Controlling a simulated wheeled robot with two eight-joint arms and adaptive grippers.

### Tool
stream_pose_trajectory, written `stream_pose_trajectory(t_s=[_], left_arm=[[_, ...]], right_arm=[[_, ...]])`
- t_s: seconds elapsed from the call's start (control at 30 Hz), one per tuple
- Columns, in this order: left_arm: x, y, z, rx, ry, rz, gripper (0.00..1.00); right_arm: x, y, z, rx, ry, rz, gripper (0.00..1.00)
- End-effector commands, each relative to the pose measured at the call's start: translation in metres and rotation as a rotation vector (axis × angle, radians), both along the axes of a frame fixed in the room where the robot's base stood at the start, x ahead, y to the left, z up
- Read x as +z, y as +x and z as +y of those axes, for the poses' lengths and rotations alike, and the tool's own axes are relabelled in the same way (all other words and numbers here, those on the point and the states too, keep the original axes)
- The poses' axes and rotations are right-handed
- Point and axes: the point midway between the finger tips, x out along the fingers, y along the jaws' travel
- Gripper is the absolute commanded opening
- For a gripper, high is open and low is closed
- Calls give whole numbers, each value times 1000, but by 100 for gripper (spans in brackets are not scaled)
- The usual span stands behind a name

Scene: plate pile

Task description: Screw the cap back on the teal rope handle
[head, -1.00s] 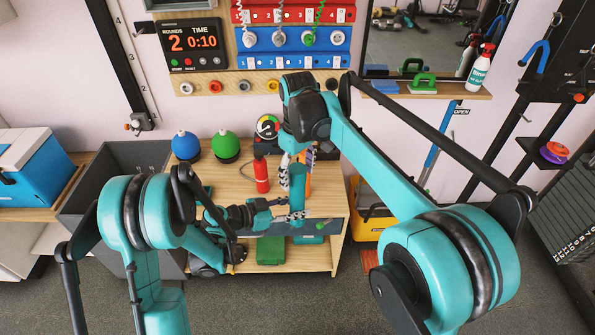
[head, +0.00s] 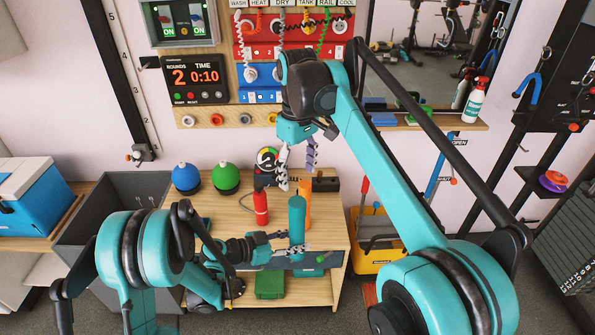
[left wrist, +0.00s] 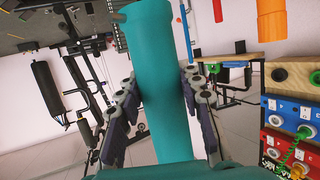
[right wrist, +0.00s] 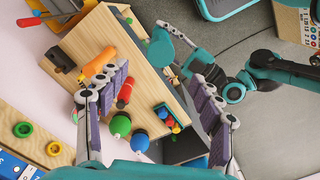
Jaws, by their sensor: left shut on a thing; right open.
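The teal rope handle (head: 297,220) stands roughly upright above the front of the wooden table. My left gripper (head: 285,246) is shut around its lower part. The handle also shows between the fingers in the left wrist view (left wrist: 165,85). My right gripper (head: 298,158) is open and empty, above and apart from the handle's top. In the right wrist view, the rounded teal end of the handle (right wrist: 160,46) lies between and beyond the open fingers (right wrist: 155,110). I cannot tell the cap apart from the handle or whether it is seated.
An orange cylinder (head: 304,188) stands close behind the handle, and a red one (head: 261,207) to its left. Green (head: 225,176) and blue (head: 187,176) balls sit at the back left of the table (head: 240,215). A wall panel with hooks and cords rises behind.

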Motion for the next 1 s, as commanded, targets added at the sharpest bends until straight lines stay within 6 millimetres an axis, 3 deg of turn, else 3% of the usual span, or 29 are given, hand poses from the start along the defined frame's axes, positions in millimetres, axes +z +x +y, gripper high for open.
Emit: stream_pose_trajectory(t_s=[0.5, 0.77, 1.0], left_arm=[[1, 0, 0, 0, -1, 0, 0], [1, 0, 0, 0, -1, 0, 0], [1, 0, 0, 0, -1, 0, 0]], right_arm=[[0, -4, -8, -26, 6, -17, 66], [-7, -37, -59, -195, 49, -136, 66], [-36, -86, -110, -388, 104, -273, 66]])
